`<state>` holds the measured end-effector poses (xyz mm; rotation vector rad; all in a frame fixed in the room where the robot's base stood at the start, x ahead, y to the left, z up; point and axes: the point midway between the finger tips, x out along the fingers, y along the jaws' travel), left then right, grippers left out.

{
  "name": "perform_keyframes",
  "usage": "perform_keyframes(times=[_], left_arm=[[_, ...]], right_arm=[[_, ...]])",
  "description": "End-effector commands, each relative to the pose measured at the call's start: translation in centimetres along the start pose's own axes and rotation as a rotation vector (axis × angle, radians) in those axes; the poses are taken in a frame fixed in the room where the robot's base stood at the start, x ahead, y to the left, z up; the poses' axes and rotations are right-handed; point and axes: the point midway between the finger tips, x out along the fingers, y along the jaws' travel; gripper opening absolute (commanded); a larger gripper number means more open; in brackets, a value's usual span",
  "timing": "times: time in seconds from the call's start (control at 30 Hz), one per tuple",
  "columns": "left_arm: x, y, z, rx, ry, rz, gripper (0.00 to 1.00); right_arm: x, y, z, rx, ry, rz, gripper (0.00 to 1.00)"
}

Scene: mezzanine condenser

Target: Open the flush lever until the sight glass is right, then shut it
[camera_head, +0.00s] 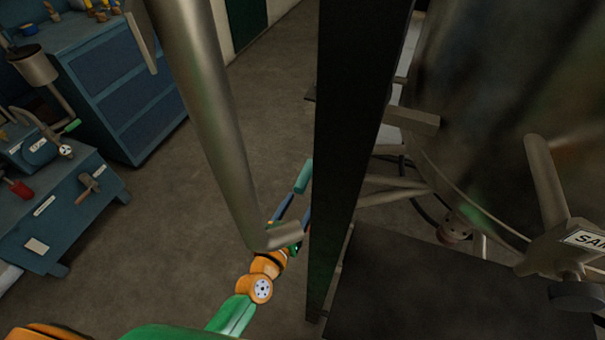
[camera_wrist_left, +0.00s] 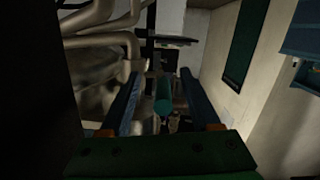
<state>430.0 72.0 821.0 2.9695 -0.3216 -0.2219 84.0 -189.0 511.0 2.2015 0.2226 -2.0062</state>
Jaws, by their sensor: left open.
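A teal cylindrical grip (camera_head: 303,177), which looks like the flush lever's handle, shows beside the dark upright post. My left gripper (camera_head: 296,208) is just below it in the head view, partly hidden by the grey pipe and the post. In the left wrist view the teal grip (camera_wrist_left: 163,95) lies between the two blue fingers of my left gripper (camera_wrist_left: 161,76). The fingers are apart, with gaps on both sides of the grip. The rest of the lever is hidden. I cannot make out a sight glass. My right gripper is not in view.
A bent grey pipe (camera_head: 215,110) and a dark post (camera_head: 352,130) stand close to my left arm. A large metal vessel (camera_head: 490,110) and a labelled fitting (camera_head: 560,245) are at right. A blue drawer cabinet (camera_head: 115,85) and blue bench (camera_head: 60,215) stand left; floor between is clear.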

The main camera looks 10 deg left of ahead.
Motion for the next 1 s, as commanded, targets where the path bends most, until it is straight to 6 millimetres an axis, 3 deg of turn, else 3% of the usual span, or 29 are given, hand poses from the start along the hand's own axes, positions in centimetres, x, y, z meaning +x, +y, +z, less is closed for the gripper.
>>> perform_keyframes(times=[0.03, 0.2, 0.5, 0.8, 0.87, 1.0], left_arm=[[0.4, 0.1, -1.0, -0.012, 0.051, 0.0, 0.63], [1.3, 0.4, -4.2, -0.036, 0.142, -0.006, 0.63], [6.8, 0.3, -4.8, -0.034, 0.139, -0.006, 0.63], [7.6, 0.3, -5.0, -0.034, 0.136, -0.006, 0.63], [7.6, 0.3, -5.0, -0.034, 0.136, -0.006, 0.52], [7.6, 0.3, -5.0, -0.034, 0.136, -0.006, 0.14]], right_arm=[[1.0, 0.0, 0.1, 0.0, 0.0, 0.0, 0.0], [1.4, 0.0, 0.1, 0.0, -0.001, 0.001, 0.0], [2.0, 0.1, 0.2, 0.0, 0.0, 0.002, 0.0], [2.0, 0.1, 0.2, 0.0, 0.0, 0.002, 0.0], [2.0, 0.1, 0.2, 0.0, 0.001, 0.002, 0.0], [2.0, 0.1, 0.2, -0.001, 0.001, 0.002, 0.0]])
